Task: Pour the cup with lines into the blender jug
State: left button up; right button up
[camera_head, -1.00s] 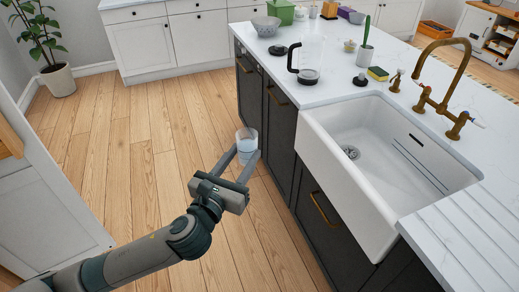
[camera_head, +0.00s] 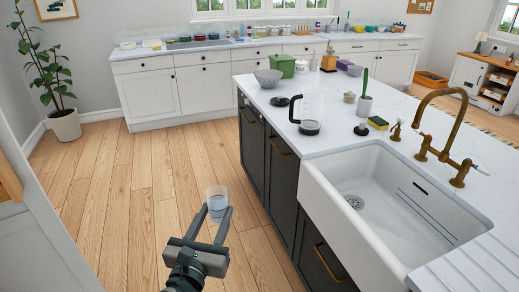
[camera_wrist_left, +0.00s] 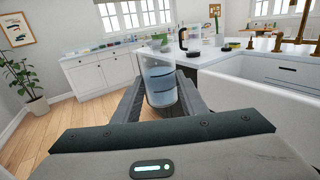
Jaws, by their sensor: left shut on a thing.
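My left gripper (camera_head: 218,216) is shut on a clear cup (camera_head: 216,198) and holds it upright over the floor, left of the island. In the left wrist view the cup (camera_wrist_left: 160,88) sits between the two fingers, with dark lines on its wall and bluish liquid inside. The blender jug (camera_head: 308,112) is clear with a black handle and a dark base. It stands on the island counter, beyond and to the right of the cup and apart from it. My right gripper is not in view.
A white sink (camera_head: 385,195) with a brass tap (camera_head: 455,115) is at right. Wood floor at left is clear.

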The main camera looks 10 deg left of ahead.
aim_at(312, 102)
jog(key=i+j+z, duration=0.2)
jog(key=i+j, duration=0.2)
jog(key=i+j+z, duration=0.2)
jog(key=i+j, duration=0.3)
jog(key=i+j+z, duration=0.2)
jog(key=i+j, duration=0.35)
jog(key=i+j+z, duration=0.15)
jog(key=i+j, duration=0.25)
jog(key=j, duration=0.2)
